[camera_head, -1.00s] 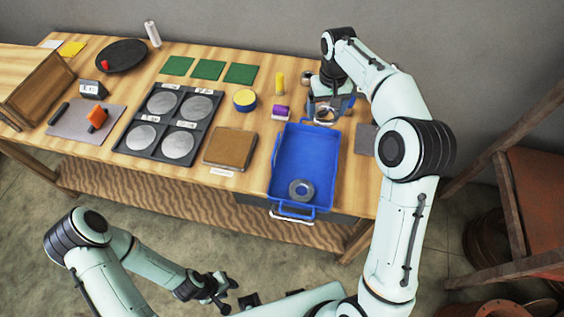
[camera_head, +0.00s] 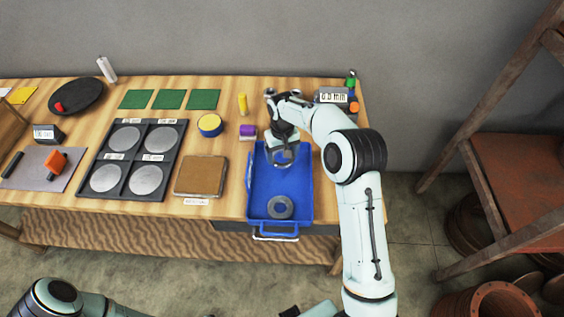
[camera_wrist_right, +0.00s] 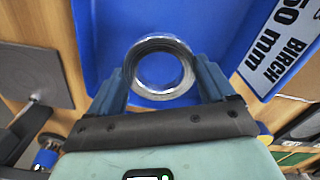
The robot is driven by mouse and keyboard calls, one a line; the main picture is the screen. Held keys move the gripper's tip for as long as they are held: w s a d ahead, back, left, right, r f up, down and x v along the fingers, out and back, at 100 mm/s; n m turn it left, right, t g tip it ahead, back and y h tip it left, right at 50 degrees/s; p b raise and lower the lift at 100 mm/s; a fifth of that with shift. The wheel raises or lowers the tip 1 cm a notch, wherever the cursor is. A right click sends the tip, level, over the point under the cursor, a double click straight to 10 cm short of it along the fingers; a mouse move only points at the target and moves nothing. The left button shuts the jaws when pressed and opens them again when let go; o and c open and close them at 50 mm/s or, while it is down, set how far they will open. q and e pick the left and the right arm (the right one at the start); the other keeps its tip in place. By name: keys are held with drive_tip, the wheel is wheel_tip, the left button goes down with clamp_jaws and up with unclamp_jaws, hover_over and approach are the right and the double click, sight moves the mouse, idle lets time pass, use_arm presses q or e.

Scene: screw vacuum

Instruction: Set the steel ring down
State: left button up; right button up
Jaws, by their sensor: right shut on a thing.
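My right gripper (camera_head: 282,152) is shut on a steel ring (camera_wrist_right: 159,43), with one finger on each side of it in the right wrist view. The gripper holds the ring over the far part of the blue tray (camera_head: 249,195). Blue tray floor shows through and around the ring; I cannot tell the exact height between them. A second, grey ring (camera_head: 280,207) lies flat in the near end of the tray. My left gripper is out of the frame; only part of its arm shows at the lower left of the head view.
A purple block (camera_head: 247,131), a yellow cylinder (camera_head: 242,103) and a round yellow-rimmed tin (camera_head: 210,125) stand left of the tray. A brown board (camera_head: 200,176) and a black rack with round discs (camera_head: 103,155) lie further left. The tray's middle is bare.

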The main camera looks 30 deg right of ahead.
sight(282, 162)
drive_tip(key=shift+f, duration=2.2)
drive_tip(key=shift+f, duration=0.15)
drive_tip(key=o, duration=1.2)
wheel_tip(282, 162, up, 12)
drive_tip(key=shift+p, duration=0.35)
